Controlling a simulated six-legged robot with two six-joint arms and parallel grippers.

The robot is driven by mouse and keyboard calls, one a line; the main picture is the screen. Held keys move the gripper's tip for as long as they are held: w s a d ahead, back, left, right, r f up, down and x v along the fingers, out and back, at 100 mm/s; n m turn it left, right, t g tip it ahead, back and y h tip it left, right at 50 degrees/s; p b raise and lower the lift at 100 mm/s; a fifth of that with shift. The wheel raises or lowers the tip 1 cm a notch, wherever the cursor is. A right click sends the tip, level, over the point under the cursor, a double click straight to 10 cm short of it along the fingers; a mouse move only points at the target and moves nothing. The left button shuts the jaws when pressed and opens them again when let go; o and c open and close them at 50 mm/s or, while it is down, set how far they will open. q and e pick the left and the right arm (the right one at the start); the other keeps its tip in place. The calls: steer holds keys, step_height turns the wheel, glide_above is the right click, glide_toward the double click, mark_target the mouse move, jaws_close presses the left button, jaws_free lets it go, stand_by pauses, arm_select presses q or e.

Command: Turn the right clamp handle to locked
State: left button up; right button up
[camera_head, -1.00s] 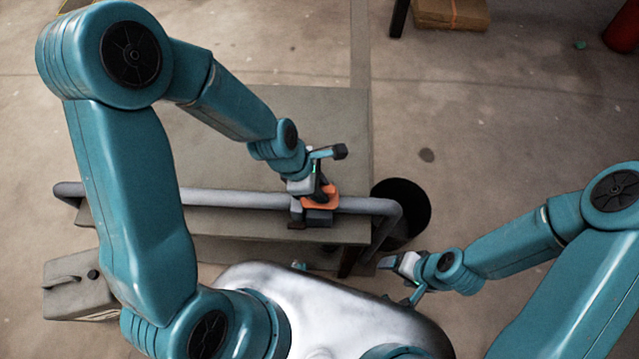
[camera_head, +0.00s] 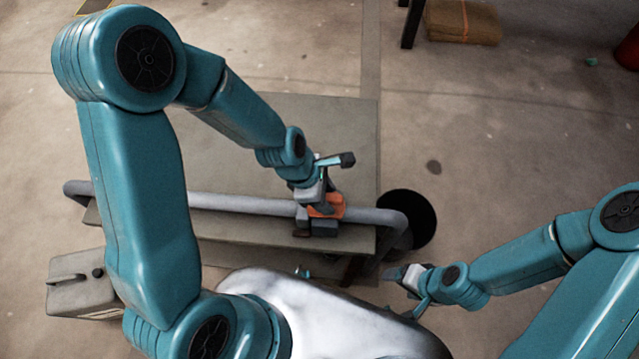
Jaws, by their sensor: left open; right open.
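An orange clamp handle (camera_head: 328,206) sits on a dark clamp body (camera_head: 324,229) at the right part of the grey pipe rail (camera_head: 240,203). My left gripper (camera_head: 322,196) is open and right at the orange handle, reaching it from above and behind. Its fingers partly hide the handle, and I cannot tell whether they touch it. My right gripper (camera_head: 402,284) is open and empty, low at the right, near my own body and apart from the clamp. No other clamp handle is visible; my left arm covers part of the rail.
A grey bench top (camera_head: 340,130) lies behind and below the rail. A dark round vat or opening (camera_head: 418,215) is right of the rail's end. A grey box (camera_head: 75,285) stands at the lower left. A brown stack (camera_head: 462,22) lies at the back.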

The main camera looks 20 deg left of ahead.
arm_select(q)
steer(key=p+v, duration=0.2)
steer(key=v, duration=1.4)
steer(key=shift+p, duration=0.35)
steer(key=shift+d, duration=0.1)
